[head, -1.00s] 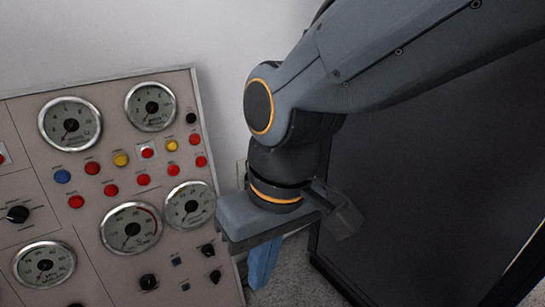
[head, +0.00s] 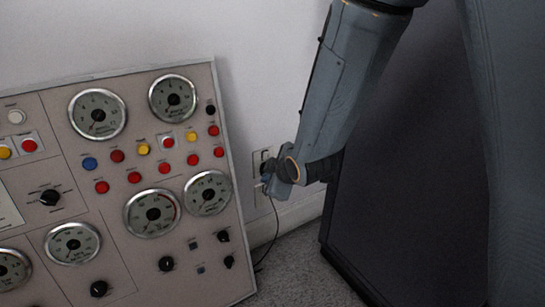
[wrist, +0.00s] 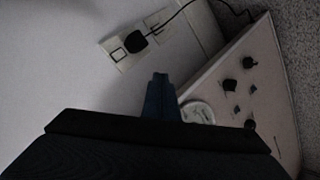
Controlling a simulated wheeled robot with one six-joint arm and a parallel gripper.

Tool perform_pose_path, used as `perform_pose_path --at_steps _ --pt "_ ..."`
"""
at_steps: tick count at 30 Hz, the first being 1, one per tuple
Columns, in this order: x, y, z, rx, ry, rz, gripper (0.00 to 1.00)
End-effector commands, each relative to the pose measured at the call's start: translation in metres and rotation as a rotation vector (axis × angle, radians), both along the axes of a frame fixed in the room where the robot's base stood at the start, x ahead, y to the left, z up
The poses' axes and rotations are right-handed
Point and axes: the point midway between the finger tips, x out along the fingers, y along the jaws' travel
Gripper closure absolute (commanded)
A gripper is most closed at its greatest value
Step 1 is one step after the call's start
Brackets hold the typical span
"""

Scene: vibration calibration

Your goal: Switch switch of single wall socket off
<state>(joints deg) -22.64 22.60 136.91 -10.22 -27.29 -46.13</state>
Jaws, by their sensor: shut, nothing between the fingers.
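A white wall socket (wrist: 112,46) with a black plug (wrist: 135,42) in it shows in the wrist view. A small dark-outlined square, apparently its switch (wrist: 118,54), lies beside the plug; its on or off position is too small to tell. In the head view the socket (head: 257,157) is on the wall right of the panel, partly hidden by my gripper (head: 268,182). My gripper is shut and empty. In the wrist view its fingertips (wrist: 160,78) appear below and right of the socket; I cannot tell whether they touch anything.
A second white plate (wrist: 158,18) adjoins the socket. A black cable (head: 275,235) runs from the plug to the floor. A control panel (head: 228,165) with gauges, buttons and knobs stands at left. A large dark cabinet (head: 400,170) stands at right. Carpet lies between them.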

Motion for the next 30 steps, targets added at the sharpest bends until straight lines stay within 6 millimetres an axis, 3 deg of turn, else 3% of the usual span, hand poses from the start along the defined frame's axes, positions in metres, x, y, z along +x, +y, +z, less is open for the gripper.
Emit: perform_pose_path --at_steps 3,10,21,30 --pt "0.030 -0.007 -0.020 -0.031 -0.163 0.108 1.00" --pt "0.058 -0.022 -0.045 -0.075 -0.514 0.276 1.00" --pt "0.036 -0.068 -0.059 -0.125 -0.974 0.312 1.00" --pt "0.028 -0.080 -0.057 -0.139 -1.061 0.294 1.00"
